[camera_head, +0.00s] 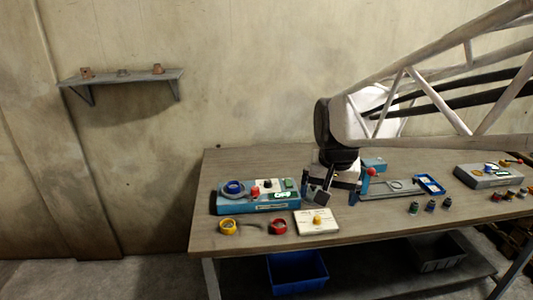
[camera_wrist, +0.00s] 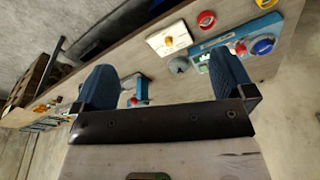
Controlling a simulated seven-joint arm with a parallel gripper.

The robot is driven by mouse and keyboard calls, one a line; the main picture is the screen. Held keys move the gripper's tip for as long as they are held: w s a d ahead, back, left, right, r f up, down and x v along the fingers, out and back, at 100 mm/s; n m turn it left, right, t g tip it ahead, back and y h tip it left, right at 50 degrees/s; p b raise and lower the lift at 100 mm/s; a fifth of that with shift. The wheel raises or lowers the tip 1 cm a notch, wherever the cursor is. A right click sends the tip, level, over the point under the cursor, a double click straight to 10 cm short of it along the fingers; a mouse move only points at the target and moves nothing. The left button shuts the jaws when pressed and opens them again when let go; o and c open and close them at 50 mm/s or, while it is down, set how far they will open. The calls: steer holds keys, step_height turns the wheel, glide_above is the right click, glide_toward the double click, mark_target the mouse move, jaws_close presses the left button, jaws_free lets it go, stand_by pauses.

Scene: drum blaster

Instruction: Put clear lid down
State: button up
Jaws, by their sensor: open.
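I cannot make out a clear lid for certain. A small grey, rounded piece (camera_wrist: 178,65) sits beside the blue device (camera_wrist: 225,40) in the wrist view; it may be the lid. The blue device (camera_head: 262,206) has a lit green display, a red button and a blue round top. My gripper (camera_head: 316,183) is over the table just right of this device. In the wrist view my gripper (camera_wrist: 163,64) has its two blue fingers wide apart, with nothing held between them.
A white box with a yellow knob (camera_head: 316,222) lies in front, with a red ring (camera_head: 278,227) and a yellow ring (camera_head: 227,227) to its left. A grey tray (camera_head: 390,190), small knobs (camera_head: 430,205) and a grey device (camera_head: 488,177) stand right. A blue bin (camera_head: 297,272) is below.

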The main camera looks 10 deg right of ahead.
steer(key=s+a+f+n, duration=0.1)
steer(key=s+n, duration=0.1)
steer(key=s, duration=0.5)
steer(key=s+f+n, duration=0.1)
steer(key=s+n, duration=0.1)
steer(key=s, duration=0.6)
steer(key=shift+s+a+f+t, duration=0.2)
steer(key=shift+a+f+t, duration=0.05)
steer(key=shift+a+t, duration=0.15)
